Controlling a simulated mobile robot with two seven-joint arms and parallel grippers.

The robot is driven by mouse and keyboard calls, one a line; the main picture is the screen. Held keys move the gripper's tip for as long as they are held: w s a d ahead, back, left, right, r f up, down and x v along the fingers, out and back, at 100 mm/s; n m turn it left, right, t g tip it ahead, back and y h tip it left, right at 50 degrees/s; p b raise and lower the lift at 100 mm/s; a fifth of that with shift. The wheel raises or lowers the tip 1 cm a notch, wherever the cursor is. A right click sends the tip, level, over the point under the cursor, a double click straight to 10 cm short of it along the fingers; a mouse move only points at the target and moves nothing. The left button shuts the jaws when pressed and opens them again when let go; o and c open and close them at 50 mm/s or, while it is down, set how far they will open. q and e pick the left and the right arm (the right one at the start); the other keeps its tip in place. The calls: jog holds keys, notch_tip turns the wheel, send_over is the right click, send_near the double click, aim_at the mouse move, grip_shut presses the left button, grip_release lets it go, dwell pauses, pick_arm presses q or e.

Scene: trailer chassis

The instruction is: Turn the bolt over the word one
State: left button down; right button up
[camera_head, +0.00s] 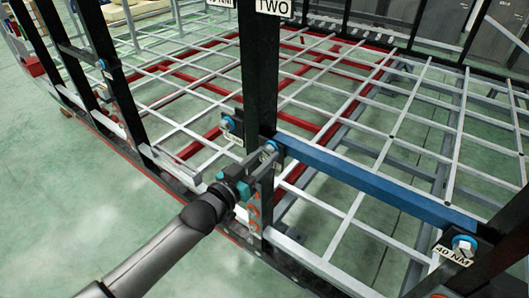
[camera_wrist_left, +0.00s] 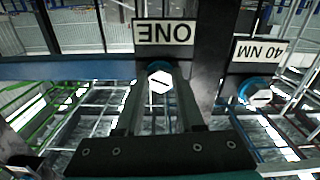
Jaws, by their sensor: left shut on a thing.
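In the left wrist view, which shows the scene upside down, a bolt with a pale hexagonal head (camera_wrist_left: 160,82) and blue collar sits beside a white plate reading ONE (camera_wrist_left: 165,33). The two fingers of my left gripper (camera_wrist_left: 158,100) are on either side of this bolt head, shut on it. In the head view, my left gripper (camera_head: 264,155) reaches in from the lower left to the dark upright post (camera_head: 260,70), at the left end of a blue beam (camera_head: 375,182). The ONE plate cannot be made out there. My right gripper is in neither view.
Another blue-collared bolt (camera_head: 229,123) is close by on the post's left; the wrist view shows a 40 NM plate (camera_wrist_left: 260,52) by a neighbouring bolt (camera_wrist_left: 255,92). A further 40 NM bolt (camera_head: 463,245) is at the beam's right end. A TWO plate (camera_head: 273,7) is higher up.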

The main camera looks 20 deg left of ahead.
pick_arm(q)
jog(key=m, duration=0.1)
jog(key=m+p, duration=0.1)
jog(key=m, duration=0.1)
jog(key=shift+s+f+m, duration=0.1)
jog(key=shift+f+m, duration=0.1)
jog(key=shift+m, duration=0.1)
jog(key=shift+a+m+p, duration=0.1)
jog(key=shift+m+p, duration=0.3)
jog(key=shift+m, duration=1.1)
jog(key=c, duration=0.9)
grip_release()
jog(key=o, duration=0.3)
jog(key=shift+s+a+r, duration=0.1)
jog(key=shift+s+r, duration=0.05)
jog(key=shift+o, duration=0.4)
